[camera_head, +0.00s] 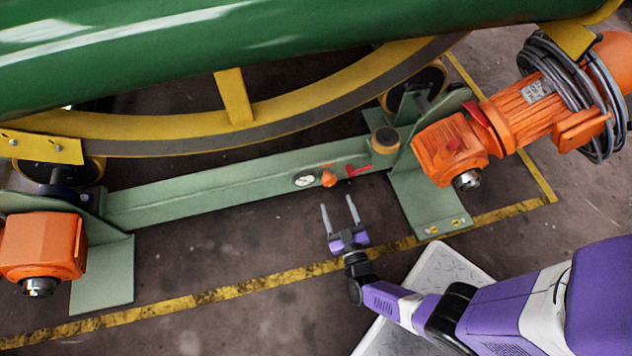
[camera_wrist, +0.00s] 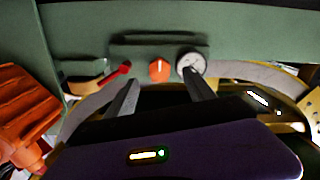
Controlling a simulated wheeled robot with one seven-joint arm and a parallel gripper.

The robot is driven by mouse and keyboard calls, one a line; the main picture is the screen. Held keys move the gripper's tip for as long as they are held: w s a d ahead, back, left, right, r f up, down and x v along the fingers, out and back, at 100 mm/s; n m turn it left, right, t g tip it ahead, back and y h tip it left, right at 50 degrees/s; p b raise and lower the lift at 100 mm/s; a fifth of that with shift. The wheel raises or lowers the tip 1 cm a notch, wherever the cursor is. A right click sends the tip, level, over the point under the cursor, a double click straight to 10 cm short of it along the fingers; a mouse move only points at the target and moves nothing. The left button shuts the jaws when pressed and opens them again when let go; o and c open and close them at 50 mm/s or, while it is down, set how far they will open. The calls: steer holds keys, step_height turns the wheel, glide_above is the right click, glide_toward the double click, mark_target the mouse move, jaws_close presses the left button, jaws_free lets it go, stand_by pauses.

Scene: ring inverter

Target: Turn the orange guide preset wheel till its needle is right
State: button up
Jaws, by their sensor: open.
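The orange guide preset wheel (camera_head: 328,179) is a small orange knob on the front of the green beam. It also shows in the wrist view (camera_wrist: 159,69), upper middle, between a red lever and the gauge. The round white gauge (camera_head: 304,179) sits just left of the wheel in the head view and right of it in the wrist view (camera_wrist: 191,65); its needle is too small to read. My gripper (camera_head: 339,205) is open and empty, in front of and below the wheel, apart from it. In the wrist view the fingers (camera_wrist: 157,95) point toward the panel, on either side of the wheel.
A red lever (camera_head: 358,170) is close beside the wheel on the green beam (camera_head: 200,195). An orange motor (camera_head: 520,110) with coiled cable stands at right, an orange gearbox (camera_head: 42,246) at left. A yellow ring (camera_head: 300,105) lies behind the beam. The floor before the panel is clear.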

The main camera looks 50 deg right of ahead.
mark_target(330, 183)
steer(key=b+x, duration=0.1)
steer(key=x, duration=0.1)
steer(key=b+x, duration=0.1)
steer(key=x, duration=0.1)
steer(key=r+b+x, duration=0.1)
steer(key=x, duration=0.2)
steer(key=shift+w+d, duration=0.25)
steer(key=shift+w, duration=0.15)
jaws_close()
